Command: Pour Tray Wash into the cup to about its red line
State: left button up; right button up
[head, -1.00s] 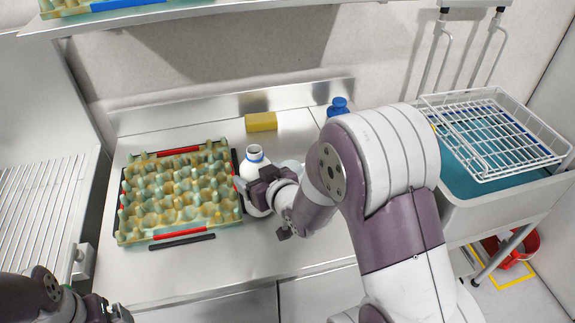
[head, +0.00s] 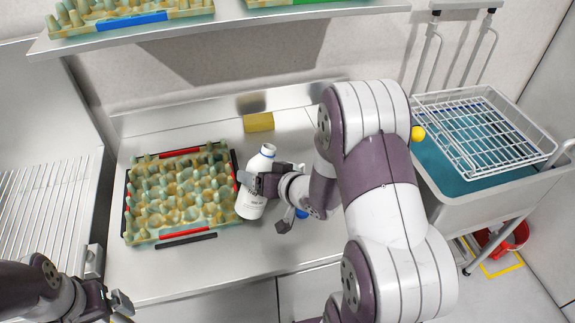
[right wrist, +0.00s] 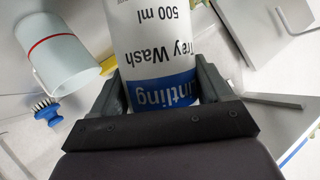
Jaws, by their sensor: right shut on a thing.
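The white Tray Wash bottle (head: 253,202), with a blue band near its open neck, is tilted, its top leaning right in the head view. My right gripper (head: 252,182) is shut around its body. In the right wrist view the bottle (right wrist: 155,40) fills the middle between both fingers, its label upside down. The pale cup (right wrist: 62,62) with a red line stands at the left there, apart from the bottle. In the head view the cup is hidden, apparently behind my right arm. No liquid stream shows. My left gripper (head: 120,303) is at the bottom left; its jaws are unclear.
An egg tray (head: 180,195) lies left of the bottle. A yellow sponge (head: 258,122) lies behind it. A blue brush (right wrist: 47,112) is near the cup. A wire rack (head: 485,130) stands over a basin at the right. The counter front is clear.

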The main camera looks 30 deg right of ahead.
jog(key=shift+w+d+f+m+y+p, duration=0.15)
jog(key=shift+d+m+y+p, duration=0.25)
jog(key=shift+m, duration=0.3)
jog(key=shift+a+f+m+y, duration=0.1)
jog(key=shift+f+m+y, duration=0.4)
jog(key=shift+y, duration=0.1)
jog(key=shift+a+f+m+g+y+b, duration=0.3)
jog(key=shift+f+m+y+b, duration=0.2)
jog(key=shift+m+b, duration=0.25)
jog(key=shift+r, duration=0.25)
jog(key=shift+s+a+r+m+y+b, duration=0.1)
jog(key=shift+s+a+m+y+b, duration=0.05)
jog(key=shift+m+y, duration=0.35)
jog(key=shift+s+a+m+y+b, duration=0.15)
jog(key=shift+m+y, duration=0.15)
jog(key=shift+m, duration=0.25)
jog(key=shift+w+d+r+p, duration=0.1)
jog(key=shift+p, duration=0.2)
jog(key=shift+d, duration=0.1)
jog(key=shift+w+d+m+y+p, duration=0.1)
jog(key=shift+d+m+y+p, duration=0.25)
jog(key=shift+m+p, duration=0.3)
jog(key=shift+s+a+f+y, duration=0.25)
jog(key=shift+a, duration=0.35)
